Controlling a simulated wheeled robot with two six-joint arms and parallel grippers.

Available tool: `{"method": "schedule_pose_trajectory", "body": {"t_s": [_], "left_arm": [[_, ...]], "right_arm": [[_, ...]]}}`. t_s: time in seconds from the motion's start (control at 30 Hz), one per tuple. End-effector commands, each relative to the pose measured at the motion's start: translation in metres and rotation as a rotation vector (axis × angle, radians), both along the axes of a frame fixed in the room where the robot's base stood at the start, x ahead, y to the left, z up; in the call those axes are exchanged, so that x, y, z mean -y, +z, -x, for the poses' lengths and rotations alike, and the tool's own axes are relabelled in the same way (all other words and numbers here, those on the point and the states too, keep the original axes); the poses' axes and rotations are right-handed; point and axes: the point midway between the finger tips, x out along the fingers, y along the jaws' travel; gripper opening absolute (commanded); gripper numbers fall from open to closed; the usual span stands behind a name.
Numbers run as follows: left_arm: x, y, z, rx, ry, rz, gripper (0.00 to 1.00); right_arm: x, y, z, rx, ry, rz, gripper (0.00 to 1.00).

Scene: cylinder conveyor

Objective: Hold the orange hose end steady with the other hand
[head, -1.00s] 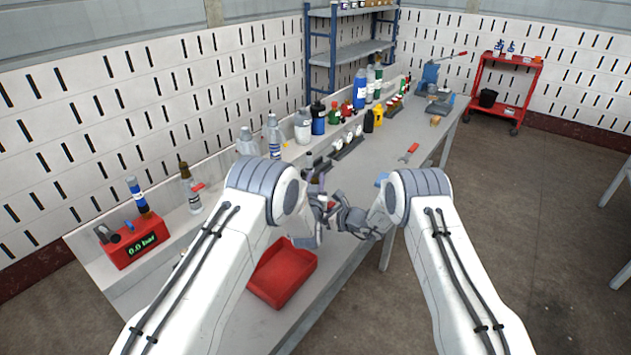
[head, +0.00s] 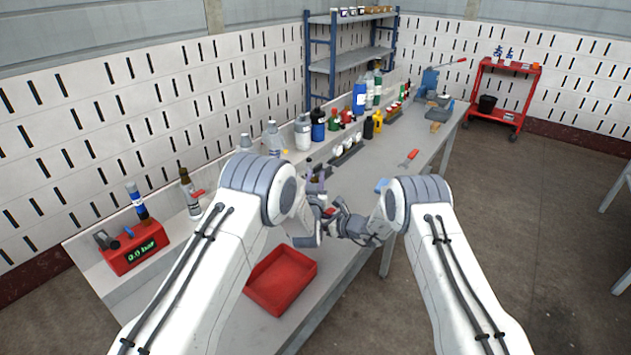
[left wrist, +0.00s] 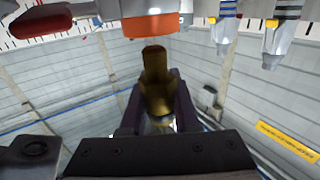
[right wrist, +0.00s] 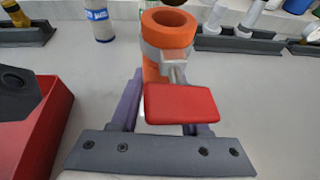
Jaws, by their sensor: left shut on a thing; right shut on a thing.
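The orange hose end (right wrist: 168,28) stands upright in the right wrist view, its open mouth up, with a grey clamp (right wrist: 165,58) and a red lever (right wrist: 185,104). My right gripper (head: 338,212) is shut on it below the clamp. My left gripper (head: 318,182) is shut on a brass fitting (left wrist: 156,82), gripped between its purple fingers. The orange hose end also shows at the top of the left wrist view (left wrist: 152,25), near the fitting's tip. The fitting and hose end look apart there. In the head view, my arms and grippers mostly hide both.
A red gauge box (head: 136,246) stands at the left. Several bottles and holders line the back of the bench. A red-handled tool (head: 408,158) lies on the clearer right part.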

Motion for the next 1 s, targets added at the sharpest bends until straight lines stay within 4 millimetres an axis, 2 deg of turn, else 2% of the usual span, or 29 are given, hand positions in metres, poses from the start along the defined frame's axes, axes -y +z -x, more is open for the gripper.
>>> {"method": "schedule_pose_trajectory", "body": {"t_s": [0.27, 1.0], "left_arm": [[0.000, 0.007, 0.000, 0.001, 0.000, 0.000, 0.00], [0.000, 0.049, 0.000, 0.001, 0.001, 0.001, 0.00]], "right_arm": [[0.001, 0.000, 0.000, 0.000, -0.001, 0.001, 0.00], [0.000, 0.000, 0.000, 0.000, -0.001, 0.000, 0.00]]}}
